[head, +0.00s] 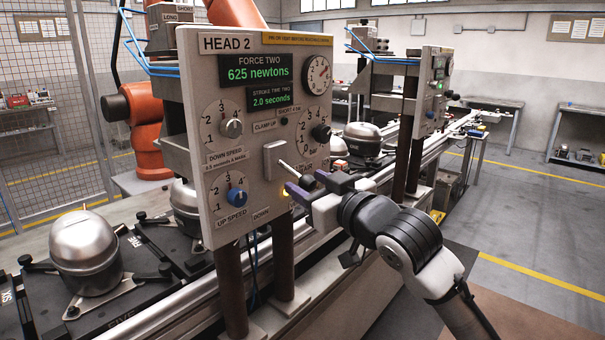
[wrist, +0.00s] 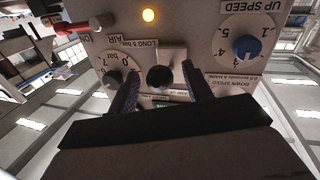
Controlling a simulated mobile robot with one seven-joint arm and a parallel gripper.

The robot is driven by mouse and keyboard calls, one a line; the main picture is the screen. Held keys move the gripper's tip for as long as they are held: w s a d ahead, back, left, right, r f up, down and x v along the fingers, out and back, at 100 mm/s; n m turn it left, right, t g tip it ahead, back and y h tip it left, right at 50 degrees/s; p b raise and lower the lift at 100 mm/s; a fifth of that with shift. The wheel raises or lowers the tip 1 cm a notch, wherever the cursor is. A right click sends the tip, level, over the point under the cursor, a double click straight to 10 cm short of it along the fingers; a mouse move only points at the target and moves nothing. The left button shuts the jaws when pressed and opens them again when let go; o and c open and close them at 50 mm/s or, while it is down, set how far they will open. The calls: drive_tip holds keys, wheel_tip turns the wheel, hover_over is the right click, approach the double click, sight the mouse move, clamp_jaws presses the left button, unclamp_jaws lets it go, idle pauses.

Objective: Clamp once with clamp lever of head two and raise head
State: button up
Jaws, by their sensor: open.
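The HEAD 2 panel (head: 264,130) faces me in the head view, reading 625 newtons and 2.0 seconds. Its clamp lever (head: 289,167) is a pale rod on a light square plate, ending in a black ball knob. The CLAMP UP label is above it and DOWN below. My gripper (head: 308,185) is open at the lever's end. In the wrist view, which shows the panel upside down, the black knob (wrist: 160,78) lies between the two dark fingers of my gripper (wrist: 159,88), with gaps on both sides. I cannot tell how deep the knob sits between them.
An amber lamp (head: 284,193) glows below the lever. The blue UP SPEED knob (head: 237,197) and black air knob (head: 321,133) are close by. A metal compressor (head: 85,252) sits on a black pallet at left. A second panel (head: 435,92) stands behind.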

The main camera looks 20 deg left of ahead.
sight(296, 174)
drive_tip(key=shift+x, duration=1.35)
drive_tip(key=shift+c, duration=0.4)
clamp_jaws()
